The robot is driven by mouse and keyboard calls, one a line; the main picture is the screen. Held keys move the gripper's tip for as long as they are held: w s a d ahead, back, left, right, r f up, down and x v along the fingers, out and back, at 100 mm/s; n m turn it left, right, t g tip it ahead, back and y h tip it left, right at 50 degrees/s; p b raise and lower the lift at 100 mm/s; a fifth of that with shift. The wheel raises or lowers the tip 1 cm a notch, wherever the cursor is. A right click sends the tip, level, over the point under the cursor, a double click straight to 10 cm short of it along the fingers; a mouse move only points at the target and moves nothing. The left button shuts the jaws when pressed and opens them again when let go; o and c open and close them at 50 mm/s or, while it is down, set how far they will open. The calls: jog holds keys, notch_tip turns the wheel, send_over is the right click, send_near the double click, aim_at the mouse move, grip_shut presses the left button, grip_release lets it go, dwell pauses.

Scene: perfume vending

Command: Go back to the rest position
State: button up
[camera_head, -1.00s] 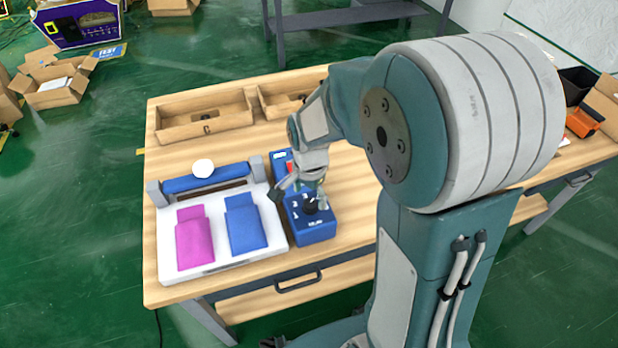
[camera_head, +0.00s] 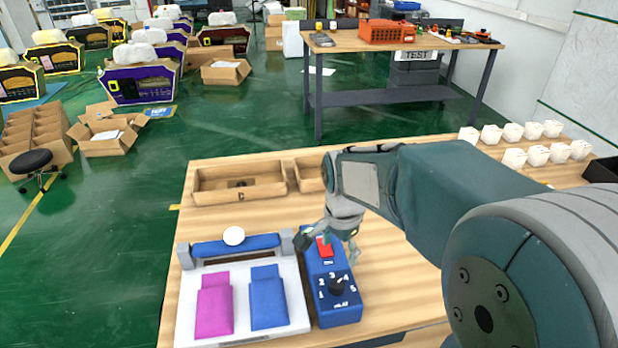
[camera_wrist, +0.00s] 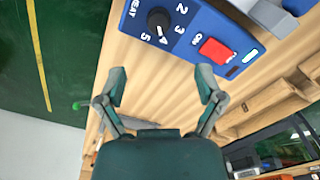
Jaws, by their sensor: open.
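My gripper (camera_head: 330,238) is above the wooden table beside the blue control box (camera_head: 338,309), near its red switch (camera_head: 324,247). In the wrist view my gripper (camera_wrist: 160,90) has its two fingers spread wide with nothing between them. The wrist view also shows the blue control box (camera_wrist: 185,45), with a black dial, printed numbers and the red switch (camera_wrist: 215,51), beyond the fingertips. The gripper looks apart from the box in that view.
A white press base (camera_head: 290,337) carries a magenta pad (camera_head: 214,308) and a blue pad (camera_head: 268,300). A wooden tray (camera_head: 240,185) lies behind. White cups (camera_head: 538,155) stand at the right. Open table lies right of the box.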

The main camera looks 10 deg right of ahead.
jog(key=s+r+n+t, duration=0.2)
jog(key=s+r+n, duration=0.2)
jog(key=s+n, duration=0.2)
jog(key=s+r+n+t, duration=0.3)
jog(key=s+n, duration=0.3)
jog(key=s, duration=0.2)
jog(key=shift+s+r+t, duration=0.2)
jog(key=shift+r+t, duration=0.1)
jog(key=shift+r, duration=0.6)
